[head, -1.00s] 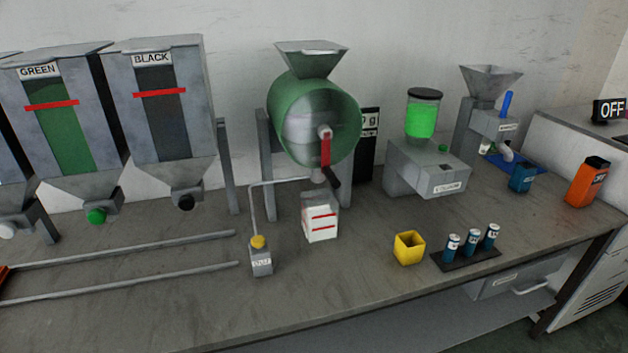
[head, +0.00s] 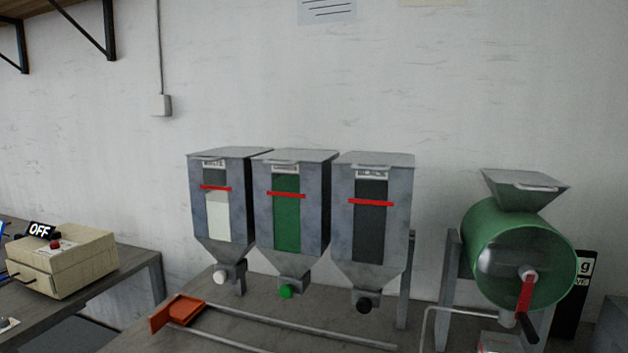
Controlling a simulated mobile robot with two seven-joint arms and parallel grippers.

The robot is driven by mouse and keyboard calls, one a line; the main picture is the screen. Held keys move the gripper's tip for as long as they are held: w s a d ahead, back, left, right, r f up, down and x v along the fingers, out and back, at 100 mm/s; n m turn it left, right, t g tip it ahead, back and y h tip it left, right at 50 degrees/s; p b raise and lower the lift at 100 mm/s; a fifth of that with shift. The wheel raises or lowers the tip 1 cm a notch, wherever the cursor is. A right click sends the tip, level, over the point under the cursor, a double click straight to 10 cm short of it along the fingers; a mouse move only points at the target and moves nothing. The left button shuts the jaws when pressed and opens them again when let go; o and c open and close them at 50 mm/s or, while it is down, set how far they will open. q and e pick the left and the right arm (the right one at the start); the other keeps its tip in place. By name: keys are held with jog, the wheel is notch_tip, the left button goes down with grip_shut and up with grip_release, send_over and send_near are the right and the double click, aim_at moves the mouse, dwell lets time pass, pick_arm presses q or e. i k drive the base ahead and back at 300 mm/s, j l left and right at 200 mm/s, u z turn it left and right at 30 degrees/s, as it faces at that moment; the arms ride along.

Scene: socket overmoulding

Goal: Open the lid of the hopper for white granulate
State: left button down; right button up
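The hopper for white granulate (head: 197,217) is the leftmost of three grey metal hoppers against the wall in the head view. Its window shows white granulate up to a little below a red mark, with dark space above. Its label under the lid is hard to read. Its flat grey lid (head: 228,152) lies shut on top, with a small handle at the front edge. A white knob (head: 220,277) sits at its outlet. Neither of my grippers shows in the view.
The green hopper (head: 314,220) and black hopper (head: 401,225) stand close on the right, both lids shut. A green drum mixer (head: 478,228) stands further right. Rails (head: 300,325) and an orange-red tray (head: 177,311) lie in front. A beige box (head: 62,262) with an OFF display is left.

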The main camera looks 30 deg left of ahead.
aim_at(228, 152)
jog(key=u, duration=1.7)
